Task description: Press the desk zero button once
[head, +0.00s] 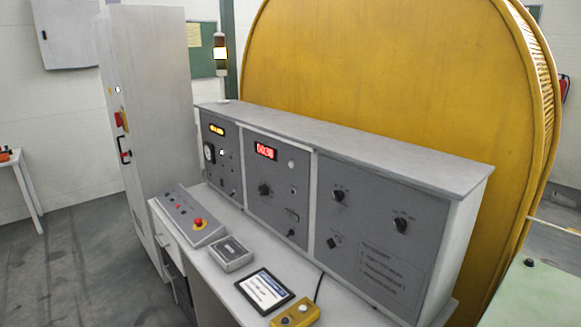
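The control desk (345,143) stands in the middle of the head view, with three grey upright panels. The middle panel (270,215) has a red lit display (266,150) reading about 0038, a pale round part (291,164) to its right, and dark knobs below. The left panel has an amber display (216,129), a gauge and small controls. Labels are too small to read, so I cannot tell which control is the zero button. Neither gripper is in view.
A grey box (230,254), a tablet (264,290) and a yellow button box (296,314) lie on the worktop. A tall grey cabinet (155,110) stands left. A large yellow drum (390,80) stands behind the desk.

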